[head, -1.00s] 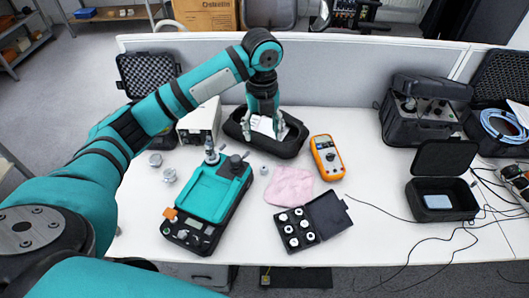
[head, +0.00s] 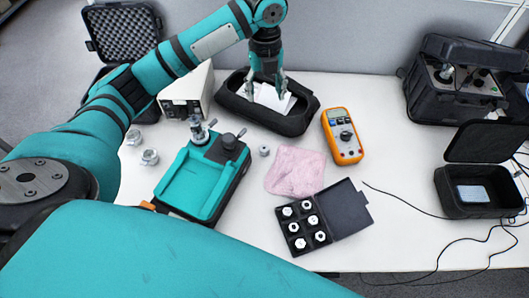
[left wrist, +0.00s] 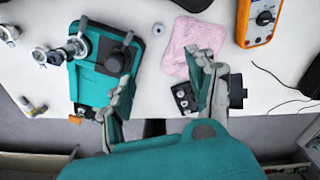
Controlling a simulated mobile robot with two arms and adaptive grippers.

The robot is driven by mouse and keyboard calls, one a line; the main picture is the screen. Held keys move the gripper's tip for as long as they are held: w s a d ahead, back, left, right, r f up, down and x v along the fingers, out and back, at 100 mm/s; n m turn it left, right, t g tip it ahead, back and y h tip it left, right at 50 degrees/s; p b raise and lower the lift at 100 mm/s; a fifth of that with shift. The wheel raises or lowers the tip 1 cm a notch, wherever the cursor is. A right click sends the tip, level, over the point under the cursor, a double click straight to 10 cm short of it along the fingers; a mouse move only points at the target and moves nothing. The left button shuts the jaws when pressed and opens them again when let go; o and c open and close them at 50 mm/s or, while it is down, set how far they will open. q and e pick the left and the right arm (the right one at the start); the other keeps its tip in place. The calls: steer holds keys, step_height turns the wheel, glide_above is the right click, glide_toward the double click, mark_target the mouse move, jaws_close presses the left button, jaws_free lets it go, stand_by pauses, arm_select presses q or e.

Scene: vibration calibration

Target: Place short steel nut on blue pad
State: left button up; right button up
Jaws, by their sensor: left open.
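A small short steel nut (head: 264,150) stands on the white table between the teal device and the pink cloth; it also shows near the top of the left wrist view (left wrist: 178,31). A light blue pad (head: 474,194) lies inside a small open black case at the right in the head view. My right gripper is not in view.
The teal device (head: 195,182), pink cloth (head: 295,172), orange multimeter (head: 342,135) and black box of several nuts (head: 285,228) surround the nut. Larger steel fittings (head: 150,157) stand at left. The black tray (head: 300,118) is behind.

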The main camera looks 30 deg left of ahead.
arm_select(q)
steer(key=b, duration=0.8)
glide_above(264, 146)
step_height(264, 146, down, 10)
steer(key=f, duration=1.2)
steer(key=shift+s+d, duration=0.25)
steer(key=shift+d, duration=0.1)
steer(key=shift+w+a+f, duration=0.1)
steer(key=shift+a+f, duration=0.05)
steer(key=shift+f, duration=1.2)
steer(key=shift+w+a+f, duration=0.1)
steer(key=shift+a+f, duration=0.05)
steer(key=shift+f, duration=1.15)
jaws_close()
